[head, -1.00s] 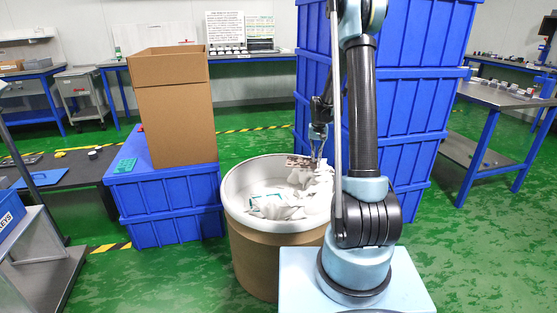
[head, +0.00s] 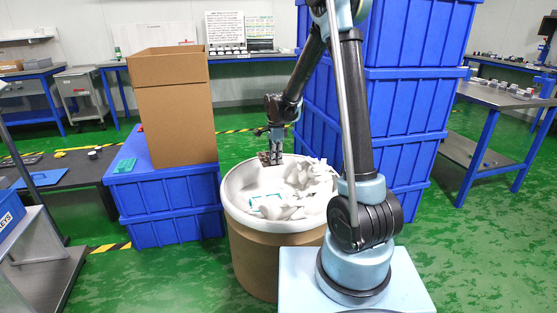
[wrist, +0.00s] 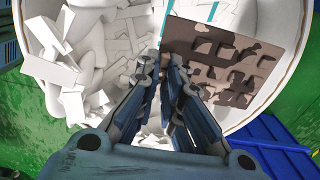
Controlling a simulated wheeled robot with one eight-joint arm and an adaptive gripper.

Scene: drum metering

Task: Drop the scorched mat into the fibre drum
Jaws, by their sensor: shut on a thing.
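The scorched mat, a thin brown sheet with dark burnt patches, shows in the wrist view (wrist: 190,36) at the right of my fingertips (wrist: 165,68). My gripper is shut on its edge. In the head view my gripper (head: 276,153) hangs at the far rim of the fibre drum, and only a small dark part of the mat (head: 265,158) shows beside it. The fibre drum (head: 252,250) is a round brown drum with a white rim and an open top. In the wrist view the mat is over the drum's mouth, near the rim (wrist: 294,88).
White crumpled and blocky scrap (head: 285,208) lies inside the drum. A tall cardboard box (head: 175,120) stands on blue crates (head: 165,205) to the left. Stacked blue crates (head: 410,100) rise close behind and right of the drum. Green floor is open in front.

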